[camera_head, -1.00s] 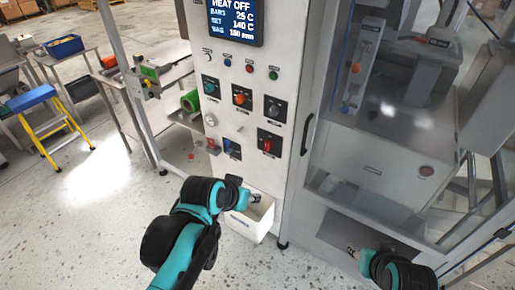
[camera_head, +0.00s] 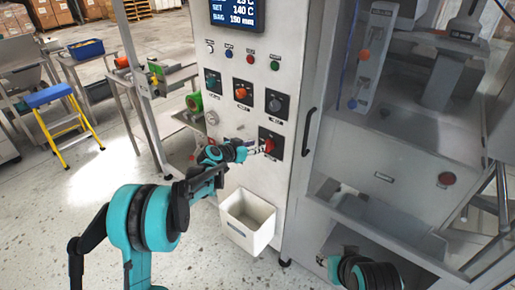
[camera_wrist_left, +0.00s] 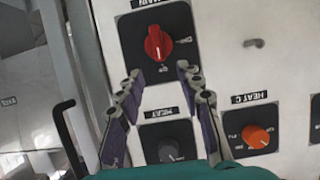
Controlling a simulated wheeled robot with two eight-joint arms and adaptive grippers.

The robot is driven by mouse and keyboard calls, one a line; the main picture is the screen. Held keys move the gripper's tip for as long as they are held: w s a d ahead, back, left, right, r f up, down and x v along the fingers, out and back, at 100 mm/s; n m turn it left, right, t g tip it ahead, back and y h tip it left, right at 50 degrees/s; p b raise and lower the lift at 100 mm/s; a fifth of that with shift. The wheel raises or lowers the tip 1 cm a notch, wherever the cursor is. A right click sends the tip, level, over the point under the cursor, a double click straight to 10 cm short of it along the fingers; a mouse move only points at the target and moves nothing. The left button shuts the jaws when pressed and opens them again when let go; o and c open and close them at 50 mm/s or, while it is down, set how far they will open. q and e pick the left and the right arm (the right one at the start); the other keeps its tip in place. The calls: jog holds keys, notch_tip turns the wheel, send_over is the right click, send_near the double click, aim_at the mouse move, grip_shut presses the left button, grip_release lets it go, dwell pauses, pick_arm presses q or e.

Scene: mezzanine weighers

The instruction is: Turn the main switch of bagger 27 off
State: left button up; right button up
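The main switch is a red rotary knob (camera_head: 269,145) on a black plate, low on the bagger's light panel. In the left wrist view the red knob (camera_wrist_left: 158,43) sits under a label reading MAIN, its white mark towards the lower edge of the picture. Its position labels are too small to read surely. My left gripper (camera_head: 258,149) is just in front of the knob. In the left wrist view my left gripper (camera_wrist_left: 158,76) is open, its fingertips spread to either side just below the knob, nothing between them. My right gripper (camera_head: 324,261) is low at the right, its fingers unclear.
An orange knob (camera_head: 241,92), a teal knob (camera_head: 212,82) and a grey knob (camera_head: 274,102) sit above on the panel. A white bin (camera_head: 246,222) hangs below. A door handle (camera_head: 308,132) is to the right.

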aim_at(266, 143)
pick_arm(q)
jog(key=b+x, duration=0.2)
jog(key=x, duration=0.5)
jog(key=shift+w+d+f, duration=0.1)
jog(key=shift+w+d, duration=0.1)
jog(key=shift+w, duration=0.1)
grip_shut()
